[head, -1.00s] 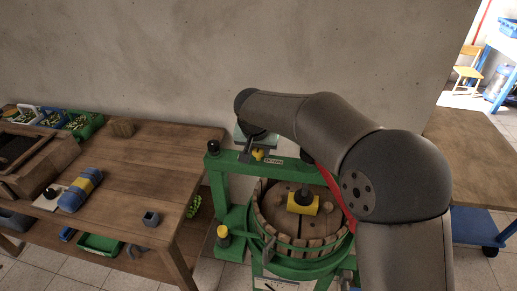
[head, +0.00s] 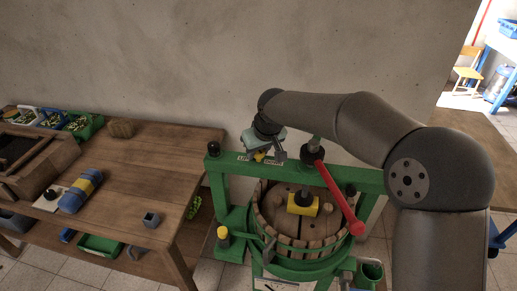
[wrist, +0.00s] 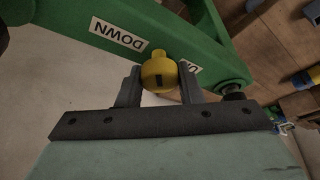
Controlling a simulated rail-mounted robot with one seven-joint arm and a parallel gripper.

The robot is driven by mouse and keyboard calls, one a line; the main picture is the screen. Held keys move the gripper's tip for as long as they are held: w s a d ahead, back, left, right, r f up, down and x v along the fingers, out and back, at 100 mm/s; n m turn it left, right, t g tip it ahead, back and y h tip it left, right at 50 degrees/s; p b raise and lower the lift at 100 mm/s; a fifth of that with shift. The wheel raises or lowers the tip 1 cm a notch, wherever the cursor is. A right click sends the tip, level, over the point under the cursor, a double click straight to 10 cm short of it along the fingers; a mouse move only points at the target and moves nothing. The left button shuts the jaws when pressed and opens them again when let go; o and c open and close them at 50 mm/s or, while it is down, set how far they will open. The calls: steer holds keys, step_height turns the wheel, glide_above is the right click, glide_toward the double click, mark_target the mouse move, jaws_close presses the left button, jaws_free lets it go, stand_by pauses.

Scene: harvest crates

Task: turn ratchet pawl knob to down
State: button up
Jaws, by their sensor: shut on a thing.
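The yellow ratchet pawl knob (wrist: 158,70) sits on the green crossbeam of the press, with a dark mark on the side facing the wrist camera. My gripper (wrist: 160,82) has one finger on each side of the knob and is shut on it. In the wrist view a DOWN label (wrist: 118,34) lies left of the knob. A second label (wrist: 190,67), right of the knob, is partly hidden by a finger. In the head view my gripper (head: 264,154) is at the left part of the crossbeam (head: 228,161), and the knob (head: 260,157) is mostly covered.
A red lever (head: 338,197) slants down from the press's centre screw, right of my gripper. Below is the wooden slatted basket (head: 290,240) with a yellow block (head: 303,205) on its lid. A wooden table (head: 160,165) with several items stands left; a wall (head: 200,60) is behind.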

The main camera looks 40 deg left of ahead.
steer(key=shift+r+n+g+p, duration=0.1)
steer(key=shift+n+g+p, duration=0.25)
steer(key=shift+n, duration=0.75)
steer(key=o, duration=1)
steer(key=b+v, duration=0.1)
steer(key=v, duration=1.6)
steer(key=shift+w+d+r+b, duration=0.1)
steer(key=shift+d+b, duration=0.2)
steer(key=shift+b, duration=0.1)
